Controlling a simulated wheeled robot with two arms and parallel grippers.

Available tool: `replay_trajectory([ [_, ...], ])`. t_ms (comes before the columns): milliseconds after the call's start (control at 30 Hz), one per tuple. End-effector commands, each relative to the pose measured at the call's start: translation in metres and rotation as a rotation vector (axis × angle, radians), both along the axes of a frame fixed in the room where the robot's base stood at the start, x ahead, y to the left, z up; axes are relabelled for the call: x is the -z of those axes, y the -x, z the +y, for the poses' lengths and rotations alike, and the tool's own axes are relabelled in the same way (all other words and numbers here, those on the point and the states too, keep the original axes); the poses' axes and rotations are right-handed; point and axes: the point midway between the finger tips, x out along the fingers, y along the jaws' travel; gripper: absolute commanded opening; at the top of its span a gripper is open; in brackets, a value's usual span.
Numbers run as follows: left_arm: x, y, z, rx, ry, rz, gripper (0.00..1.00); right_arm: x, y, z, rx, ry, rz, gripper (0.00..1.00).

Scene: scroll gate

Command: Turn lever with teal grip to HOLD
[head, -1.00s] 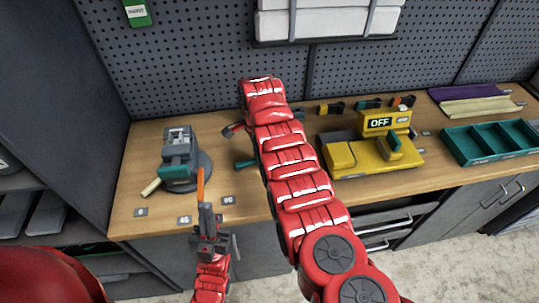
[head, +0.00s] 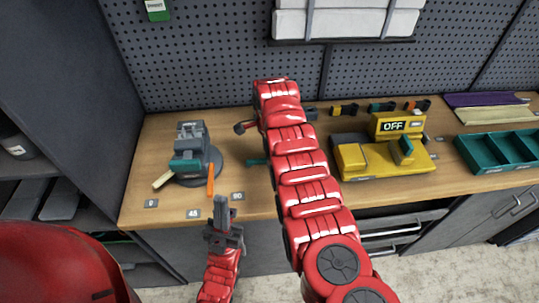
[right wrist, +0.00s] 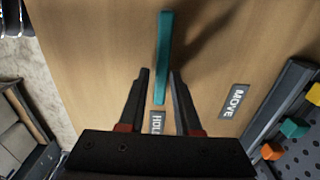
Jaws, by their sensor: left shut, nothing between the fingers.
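The lever's teal grip (right wrist: 163,50) shows as a long bar in the right wrist view. Its near end lies by the HOLD label (right wrist: 157,122); the MOVE label (right wrist: 234,100) is to the right. My right gripper (right wrist: 160,73) is open, its two fingers on either side of the bar in the picture, with gaps to both; I cannot tell the depth. In the head view only a short piece of the teal grip (head: 256,162) shows beside my right arm, which hides the rest and the right gripper. My left gripper (head: 221,203) is shut and empty at the bench's front edge.
A grey device (head: 190,145) with a cream handle and an orange strip (head: 211,180) stands at left by angle labels. A yellow machine (head: 380,155) reading OFF and a teal tray (head: 500,150) stand at right. A pegboard (head: 210,60) is behind.

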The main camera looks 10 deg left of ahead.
Motion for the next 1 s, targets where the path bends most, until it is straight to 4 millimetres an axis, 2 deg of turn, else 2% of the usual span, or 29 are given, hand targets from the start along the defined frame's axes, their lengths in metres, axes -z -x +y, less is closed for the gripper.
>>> replay_trajectory([
  [33,0.000,0.000,0.000,0.000,0.000,0.000,0.00,0.000,0.000,0.000,0.000,0.000,-0.001,0.43],
  [100,0.000,0.000,0.000,0.000,0.000,0.000,0.00,0.000,0.000,0.000,0.000,0.000,-0.001,0.50],
  [367,0.000,0.000,0.000,0.000,0.000,0.000,0.00,-0.001,-0.001,0.000,-0.001,-0.001,-0.003,0.50],
  [500,0.004,0.000,0.000,0.000,0.000,0.000,0.00,-0.010,-0.002,0.001,-0.001,-0.003,-0.006,0.50],
  [567,0.008,0.000,0.000,0.000,0.000,0.000,0.00,-0.019,-0.002,0.002,-0.001,-0.004,-0.008,0.50],
  [833,0.031,0.000,0.000,0.000,0.000,0.000,0.00,-0.087,-0.002,0.001,-0.001,-0.007,-0.008,0.50],
  [1000,0.037,0.000,0.000,0.000,0.000,0.000,0.00,-0.121,-0.001,0.000,0.000,-0.003,-0.002,0.50],
])
